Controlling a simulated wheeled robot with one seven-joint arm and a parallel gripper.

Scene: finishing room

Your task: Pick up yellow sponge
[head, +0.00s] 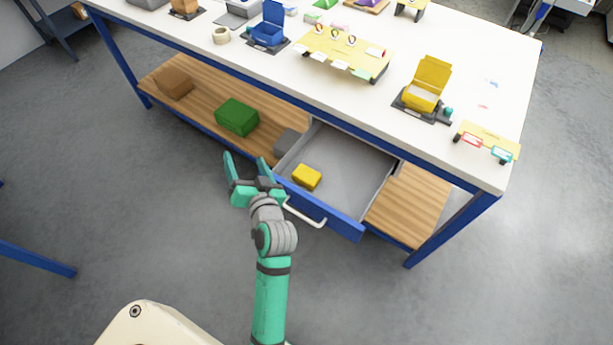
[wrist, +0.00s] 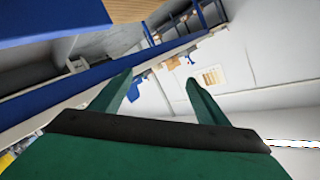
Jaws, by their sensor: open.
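The yellow sponge (head: 307,177) lies in the open grey drawer (head: 350,165) under the workbench, near the drawer's front left. My gripper (head: 245,160) is open and empty. It is just left of the drawer, beside its front left corner, with its fingers pointing away from me. In the wrist view, my open gripper (wrist: 155,85) has nothing between its green fingers. The sponge cannot be made out for certain in the wrist view.
The blue drawer front with a white handle (head: 304,214) sticks out. The white workbench top (head: 440,150) overhangs the drawer's rear. A green box (head: 237,117) and a brown box (head: 174,83) sit on the wooden lower shelf (head: 203,122).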

